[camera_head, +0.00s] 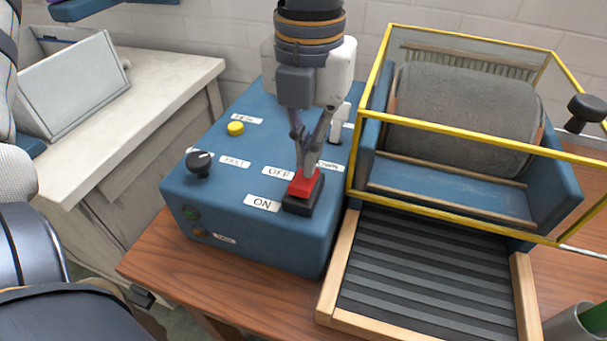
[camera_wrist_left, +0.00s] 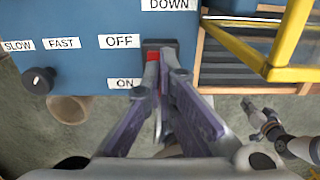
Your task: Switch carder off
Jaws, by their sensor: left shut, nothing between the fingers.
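The carder's blue control box (camera_head: 240,150) stands on the wooden table. A red rocker switch (camera_head: 304,188) in a black housing sits on its top, beside the OFF label (camera_head: 277,173) and the ON label (camera_head: 262,203). My left gripper (camera_head: 308,170) points down with its fingers shut and empty, the tips at the red rocker, apparently touching it. In the left wrist view the fingertips cover part of the switch (camera_wrist_left: 153,56), so its tilt cannot be told. A grey jointed part (camera_wrist_left: 262,125) at the lower right there looks like my right arm's end; its fingers are unclear.
A black knob (camera_head: 199,163), a yellow button (camera_head: 235,128) and a light lever (camera_head: 338,122) are also on the box. Right of it stands the carder's grey drum (camera_head: 460,112) behind a yellow guard frame (camera_head: 450,134), with a slatted feed bed (camera_head: 430,270) in front.

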